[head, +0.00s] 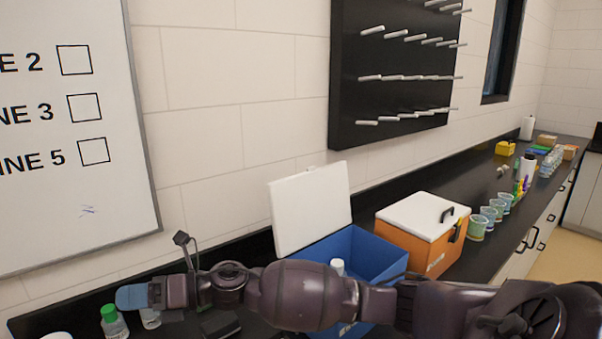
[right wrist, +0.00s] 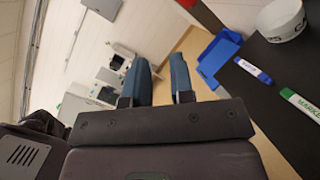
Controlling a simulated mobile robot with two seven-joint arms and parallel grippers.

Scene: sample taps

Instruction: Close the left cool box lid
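The left cool box (head: 372,252) is blue and stands open on the dark counter. Its white lid (head: 311,208) stands raised at the box's left side near the wall. A white-capped item shows inside the box. My right arm crosses in front of the box and hides much of its front. My right gripper (head: 132,297) is left of the box and lid, apart from both. In the right wrist view its two blue-grey fingers (right wrist: 160,82) stand apart with nothing between them. My left gripper is not in view.
An orange cool box (head: 412,247) with its white lid shut stands to the right. Several cups (head: 478,228) stand beyond it. A green-capped bottle (head: 113,322) is close to my right gripper. The right wrist view shows markers (right wrist: 252,71) and a tape roll (right wrist: 281,18) on a dark surface.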

